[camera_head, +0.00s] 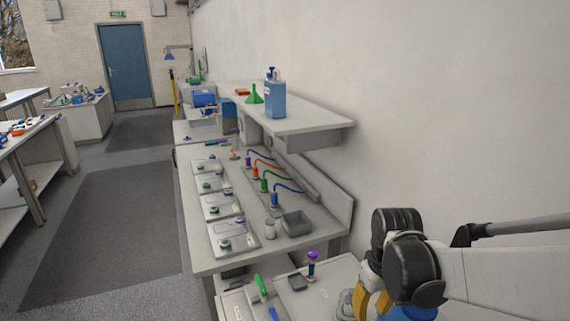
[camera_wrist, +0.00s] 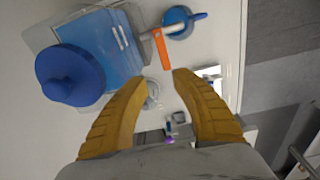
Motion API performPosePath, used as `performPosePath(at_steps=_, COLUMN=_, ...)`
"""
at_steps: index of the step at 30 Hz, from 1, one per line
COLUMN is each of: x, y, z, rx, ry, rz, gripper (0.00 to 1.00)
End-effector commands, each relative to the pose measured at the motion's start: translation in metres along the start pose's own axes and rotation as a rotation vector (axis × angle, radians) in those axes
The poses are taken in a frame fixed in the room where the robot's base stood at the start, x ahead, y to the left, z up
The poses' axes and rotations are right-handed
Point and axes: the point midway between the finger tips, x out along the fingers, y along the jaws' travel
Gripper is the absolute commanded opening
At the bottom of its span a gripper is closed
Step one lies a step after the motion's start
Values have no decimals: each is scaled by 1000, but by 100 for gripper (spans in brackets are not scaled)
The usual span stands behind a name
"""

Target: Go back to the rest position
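My gripper (camera_head: 368,300) is at the lower right in the head view, low over the near end of the bench, with its yellow fingers pointing down. In the wrist view my gripper (camera_wrist: 155,80) has its two yellow fingers spread apart with nothing clasped between them. A small clear round item (camera_wrist: 152,93) shows beyond the gap, apparently below the fingertips. The rest position itself is not marked in either view.
An orange-banded tool (camera_wrist: 162,48) and a blue round container (camera_wrist: 178,22) lie beyond the fingertips. The bench (camera_head: 208,262) holds several cell trays and coloured cables. A shelf (camera_head: 318,122) with a blue bottle (camera_head: 275,98) is above it.

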Motion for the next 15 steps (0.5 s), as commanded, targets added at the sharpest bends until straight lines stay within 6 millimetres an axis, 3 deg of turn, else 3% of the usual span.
performPosePath(at_steps=15, x=12, y=-28, z=67, rx=203, ry=358, rz=76, gripper=32)
